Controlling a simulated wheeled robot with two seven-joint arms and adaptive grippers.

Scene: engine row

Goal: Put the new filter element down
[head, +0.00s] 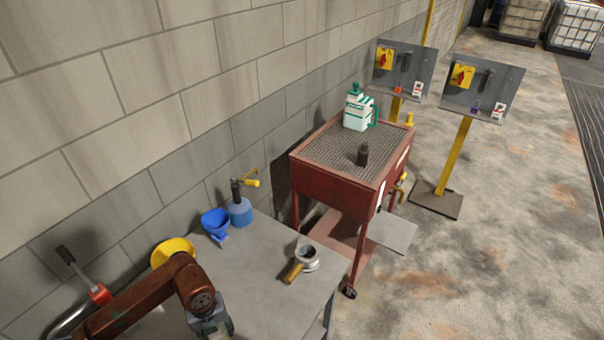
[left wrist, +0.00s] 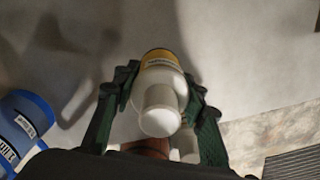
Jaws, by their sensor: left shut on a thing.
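My left gripper (left wrist: 161,88) is shut on a white stepped cylinder with a yellow band, the new filter element (left wrist: 163,100), seen in the left wrist view. Its dark green fingers press on both sides. A plain grey surface lies beyond it; I cannot tell whether the element touches it. My right gripper is not in view.
A red cart (head: 335,187) beyond holds a white jug (head: 358,110) and a dark cylinder (head: 363,155). The bench's middle is clear.

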